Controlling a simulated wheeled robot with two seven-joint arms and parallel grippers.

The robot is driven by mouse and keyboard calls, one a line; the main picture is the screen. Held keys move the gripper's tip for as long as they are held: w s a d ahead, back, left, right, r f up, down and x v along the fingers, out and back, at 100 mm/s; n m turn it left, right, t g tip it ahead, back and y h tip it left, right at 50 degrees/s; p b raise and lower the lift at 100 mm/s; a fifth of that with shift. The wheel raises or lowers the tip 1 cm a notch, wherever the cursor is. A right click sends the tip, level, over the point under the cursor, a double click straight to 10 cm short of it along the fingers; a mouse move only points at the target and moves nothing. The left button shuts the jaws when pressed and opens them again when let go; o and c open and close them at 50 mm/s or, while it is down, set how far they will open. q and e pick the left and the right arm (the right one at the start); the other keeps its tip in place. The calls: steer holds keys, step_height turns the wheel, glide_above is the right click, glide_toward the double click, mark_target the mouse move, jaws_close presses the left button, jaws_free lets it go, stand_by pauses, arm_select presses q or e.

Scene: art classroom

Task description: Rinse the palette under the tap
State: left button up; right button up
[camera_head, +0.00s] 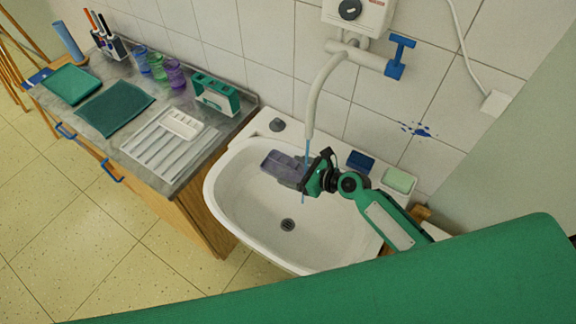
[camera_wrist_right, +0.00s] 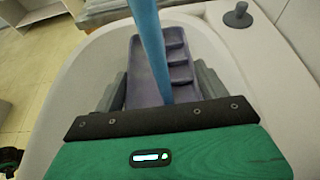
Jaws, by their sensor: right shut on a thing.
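The palette (camera_head: 281,167) is grey-purple with several wells, and my right gripper (camera_head: 304,178) is shut on its right end, holding it inside the white sink (camera_head: 248,204). It also shows in the right wrist view (camera_wrist_right: 143,80), between the fingers. The tap (camera_head: 317,95) has a pale spout curving down above the sink and a blue handle (camera_head: 400,57). A thin blue stream of water (camera_head: 305,185) falls from the spout beside the gripper; in the right wrist view it (camera_wrist_right: 150,45) crosses in front of the palette. My left gripper is not in view.
The counter (camera_head: 180,107) at left holds a ribbed drying rack (camera_head: 152,148) with a white palette (camera_head: 181,124), a dark green mat (camera_head: 114,106), colored cups (camera_head: 157,68) and a green box (camera_head: 215,93). A blue sponge (camera_head: 360,161) and pale green soap (camera_head: 398,180) lie on the sink's rim.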

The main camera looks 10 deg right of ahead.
mark_target(269, 172)
steer(key=shift+w+a+r+p, duration=0.1)
steer(key=shift+a+r+p, duration=0.1)
steer(key=shift+a+p, duration=0.85)
steer(key=shift+w+a+p, duration=0.2)
steer(key=shift+a+p, duration=0.6)
steer(key=shift+a, duration=1.4)
steer(key=shift+w+a+f, duration=0.1)
steer(key=shift+a+f, duration=0.05)
steer(key=shift+a, duration=0.6)
steer(key=a+r+p, duration=0.4)
steer(key=a+p, duration=0.1)
steer(key=p, duration=0.1)
steer(key=shift+w, duration=0.25)
